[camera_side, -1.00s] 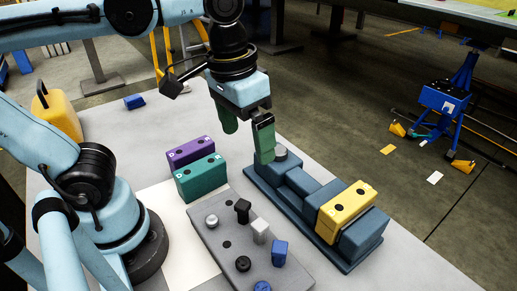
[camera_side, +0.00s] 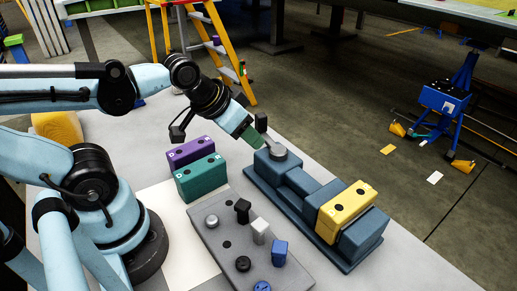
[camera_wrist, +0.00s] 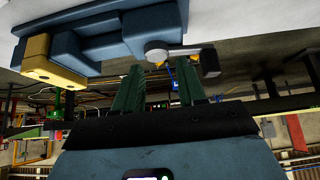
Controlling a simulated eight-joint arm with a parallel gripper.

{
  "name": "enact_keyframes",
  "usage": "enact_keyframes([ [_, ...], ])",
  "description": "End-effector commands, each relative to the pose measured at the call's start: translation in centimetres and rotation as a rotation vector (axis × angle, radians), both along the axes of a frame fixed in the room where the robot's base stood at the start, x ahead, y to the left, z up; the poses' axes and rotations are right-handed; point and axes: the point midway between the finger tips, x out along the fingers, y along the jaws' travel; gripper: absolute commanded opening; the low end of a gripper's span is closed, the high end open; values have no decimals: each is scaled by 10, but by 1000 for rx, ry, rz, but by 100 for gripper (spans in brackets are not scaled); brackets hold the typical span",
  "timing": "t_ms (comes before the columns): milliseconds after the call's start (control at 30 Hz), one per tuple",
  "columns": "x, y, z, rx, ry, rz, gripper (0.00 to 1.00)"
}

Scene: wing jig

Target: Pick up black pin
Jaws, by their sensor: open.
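A black pin (camera_side: 242,207) with a squarish head stands upright in the grey pin block (camera_side: 210,238). A second black piece, low and round (camera_side: 243,263), sits nearer the front of that block. My gripper (camera_side: 257,130) is open and empty, tilted down to the right, above and behind the grey-capped end of the blue jig (camera_side: 298,180). It is well behind and above the pin block. In the wrist view the green fingers (camera_wrist: 160,88) are apart with nothing between them. That view shows the jig (camera_wrist: 110,35) upside down; I cannot make out the black pin there.
The pin block also holds a silver pin (camera_side: 211,221), a white pin (camera_side: 260,231) and blue pieces (camera_side: 280,252). Purple (camera_side: 190,152) and teal (camera_side: 200,178) blocks stand behind it. A yellow block (camera_side: 347,206) sits on the jig. White table (camera_side: 345,272) is bare at the front.

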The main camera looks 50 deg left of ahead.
Motion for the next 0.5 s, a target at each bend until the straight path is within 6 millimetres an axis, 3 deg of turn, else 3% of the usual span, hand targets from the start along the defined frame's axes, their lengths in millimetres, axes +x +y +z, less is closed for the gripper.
enact_keyframes([
  [167,-9,-24,0,-79,123,50,40],
  [300,-30,-56,2,-151,329,166,40],
  [500,-60,-85,12,-150,548,346,40],
])
